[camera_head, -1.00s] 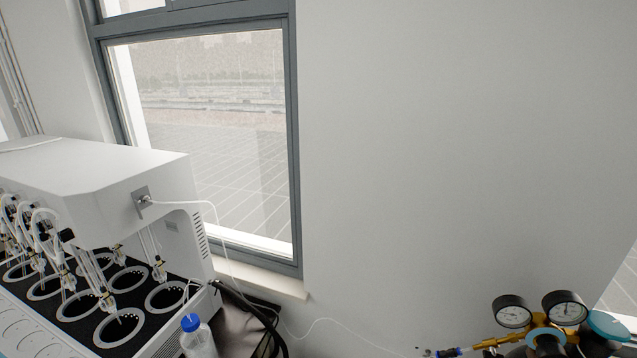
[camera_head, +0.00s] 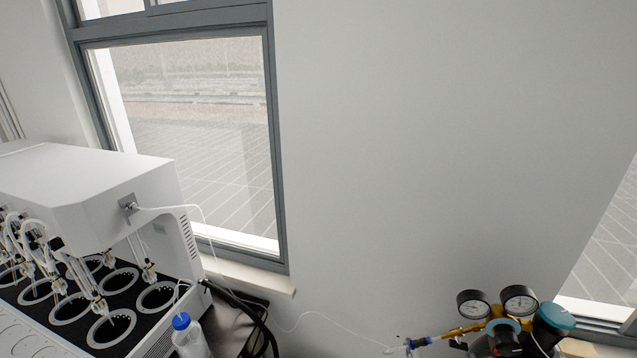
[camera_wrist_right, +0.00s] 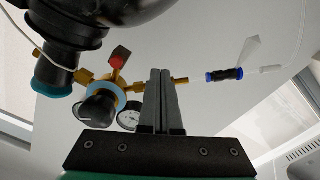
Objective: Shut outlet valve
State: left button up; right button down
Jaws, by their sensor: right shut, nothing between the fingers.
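The small inline valve (camera_head: 418,342), with blue ends and a black middle, sits at the lower right of the head view, on the line left of the brass regulator (camera_head: 470,328). In the right wrist view the valve (camera_wrist_right: 225,74) is right of the fingers, with a pale lever (camera_wrist_right: 252,48) sticking up at an angle. My right gripper (camera_wrist_right: 161,74) is shut and empty, its fingers together in front of the brass outlet stem and apart from the valve in the picture. In the head view its fingertips cannot be made out. My left gripper is not in view.
Two round gauges (camera_head: 497,301) stand on the regulator. A thin white tube (camera_head: 335,320) runs along the wall to the white distiller (camera_head: 85,195) at left. A blue-capped bottle (camera_head: 190,338) stands beside it. The wall between is bare.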

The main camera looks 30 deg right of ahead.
jog(key=shift+w+d, duration=0.1)
jog(key=shift+d, duration=0.05)
jog(key=shift+w+a+r, duration=0.35)
jog(key=shift+r, duration=0.05)
dwell(1.2)
jog(key=f+b, duration=0.1)
jog(key=b, duration=0.2)
jog(key=shift+w+a, duration=0.4)
dwell(0.5)
jog(key=shift+w+a+b, duration=0.15)
jog(key=shift+b, duration=0.25)
dwell(0.4)
